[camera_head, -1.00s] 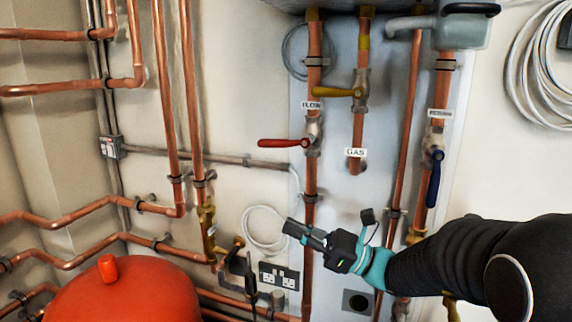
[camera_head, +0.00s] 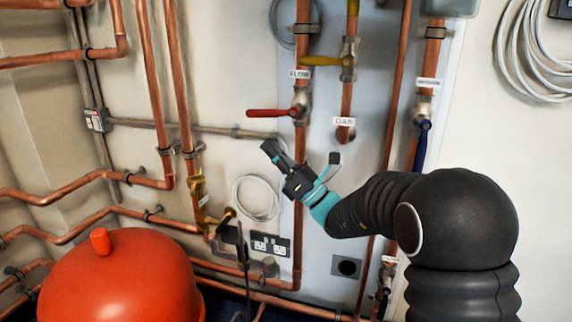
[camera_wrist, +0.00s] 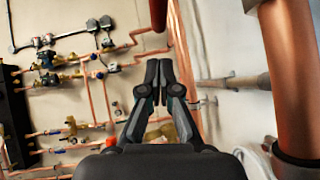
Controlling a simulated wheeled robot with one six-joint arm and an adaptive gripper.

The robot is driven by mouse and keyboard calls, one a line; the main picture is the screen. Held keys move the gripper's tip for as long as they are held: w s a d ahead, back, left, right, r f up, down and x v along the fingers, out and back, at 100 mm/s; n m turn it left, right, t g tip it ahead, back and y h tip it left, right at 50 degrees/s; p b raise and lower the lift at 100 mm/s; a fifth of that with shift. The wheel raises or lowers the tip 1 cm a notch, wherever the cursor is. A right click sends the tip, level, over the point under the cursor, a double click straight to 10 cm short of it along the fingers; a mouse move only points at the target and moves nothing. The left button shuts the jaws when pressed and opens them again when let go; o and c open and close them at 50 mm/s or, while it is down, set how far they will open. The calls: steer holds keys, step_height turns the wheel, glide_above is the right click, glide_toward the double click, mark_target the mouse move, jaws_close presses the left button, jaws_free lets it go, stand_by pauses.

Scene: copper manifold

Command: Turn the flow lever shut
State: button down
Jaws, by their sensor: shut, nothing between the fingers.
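The red flow lever (camera_head: 272,113) points left, level, from its valve (camera_head: 300,105) on the vertical copper pipe under the FLOW label (camera_head: 299,74). My gripper (camera_head: 268,148) is shut and empty, below the lever and left of the flow pipe, tilted up to the left. In the head view it is apart from the lever. In the wrist view, the shut fingers (camera_wrist: 159,65) point up towards a dark red bar, likely the flow lever (camera_wrist: 158,14), at the top edge. The flow pipe (camera_wrist: 290,75) stands close on the right there.
A yellow gas lever (camera_head: 322,61) and a blue lever (camera_head: 421,145) sit on pipes to the right. A grey conduit (camera_head: 205,128) runs along the wall left of the flow pipe. A red tank (camera_head: 120,280) stands at lower left. Sockets (camera_head: 270,246) are below.

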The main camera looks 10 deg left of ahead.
mark_target(270, 113)
steer(key=shift+w+a+r, duration=0.15)
steer(key=shift+r, duration=0.6)
steer(key=shift+w+a+r, duration=0.1)
steer(key=shift+r, duration=0.6)
steer(key=shift+w+a+r, duration=0.15)
steer(key=shift+r, duration=0.6)
